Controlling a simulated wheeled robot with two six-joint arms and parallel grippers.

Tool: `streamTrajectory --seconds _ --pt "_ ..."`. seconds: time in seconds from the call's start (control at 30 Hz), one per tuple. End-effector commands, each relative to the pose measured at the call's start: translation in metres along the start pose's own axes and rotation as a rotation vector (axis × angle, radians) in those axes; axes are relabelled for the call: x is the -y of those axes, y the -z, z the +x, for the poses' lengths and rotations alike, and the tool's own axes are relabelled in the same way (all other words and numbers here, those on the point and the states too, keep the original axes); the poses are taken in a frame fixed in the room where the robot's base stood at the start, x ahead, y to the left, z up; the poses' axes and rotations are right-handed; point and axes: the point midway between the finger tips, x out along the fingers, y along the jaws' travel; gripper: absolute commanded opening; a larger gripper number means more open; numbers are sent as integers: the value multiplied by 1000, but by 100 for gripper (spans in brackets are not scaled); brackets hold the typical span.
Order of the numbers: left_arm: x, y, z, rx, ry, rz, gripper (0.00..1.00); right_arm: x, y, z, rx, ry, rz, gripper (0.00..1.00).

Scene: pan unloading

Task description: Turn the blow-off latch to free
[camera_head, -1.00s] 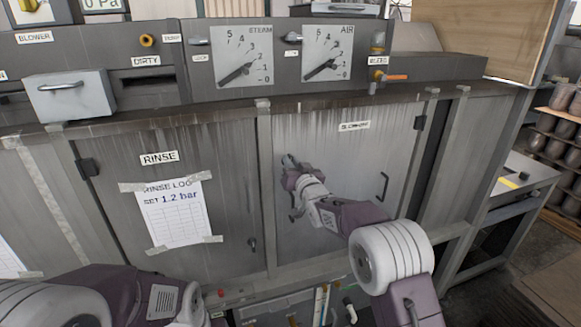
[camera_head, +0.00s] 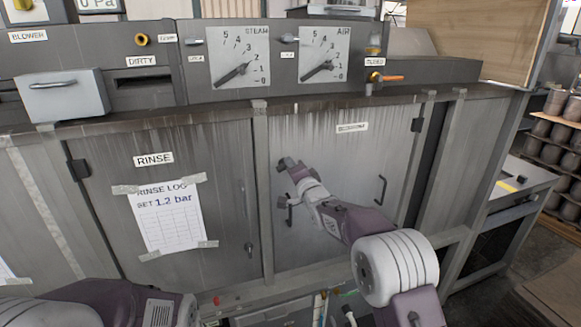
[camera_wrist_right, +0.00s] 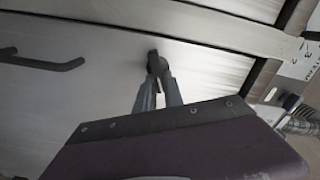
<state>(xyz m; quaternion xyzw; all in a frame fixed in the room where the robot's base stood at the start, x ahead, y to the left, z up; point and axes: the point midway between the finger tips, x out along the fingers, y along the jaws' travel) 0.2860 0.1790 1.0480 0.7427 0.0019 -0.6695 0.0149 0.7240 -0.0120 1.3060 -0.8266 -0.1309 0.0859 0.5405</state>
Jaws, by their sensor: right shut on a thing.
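The blow-off door (camera_head: 335,235) is the grey panel on the right in the head view, under a small label (camera_head: 352,128). My right gripper (camera_head: 284,163) reaches to the upper left part of this door. In the right wrist view its two fingers (camera_wrist_right: 155,72) are shut on the small dark blow-off latch (camera_wrist_right: 153,56), which stands out from the door. The fingers cover much of the latch, so its exact angle is hard to tell. My left arm shows at the lower left of the head view, but its gripper is out of the picture.
Dark bar handles sit on the blow-off door, one below my gripper (camera_head: 290,210) and one at right (camera_head: 382,190). The rinse door (camera_head: 215,150) with a taped log sheet (camera_head: 168,222) is to the left. Steam and air gauges (camera_head: 325,52) are above. A shelf of pots (camera_head: 560,135) stands far right.

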Motion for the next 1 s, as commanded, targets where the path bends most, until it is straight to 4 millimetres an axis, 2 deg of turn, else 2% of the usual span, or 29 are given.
streamTrajectory --seconds 0.2,0.5,1.0 --pt "0 0 -1 0 0 0 36 -1 2 0 -3 4 178 0" --pt "0 0 -1 0 0 0 36 -3 1 0 -3 4 349 0" --pt "0 0 -2 0 0 0 36 -5 0 0 -3 5 431 0"
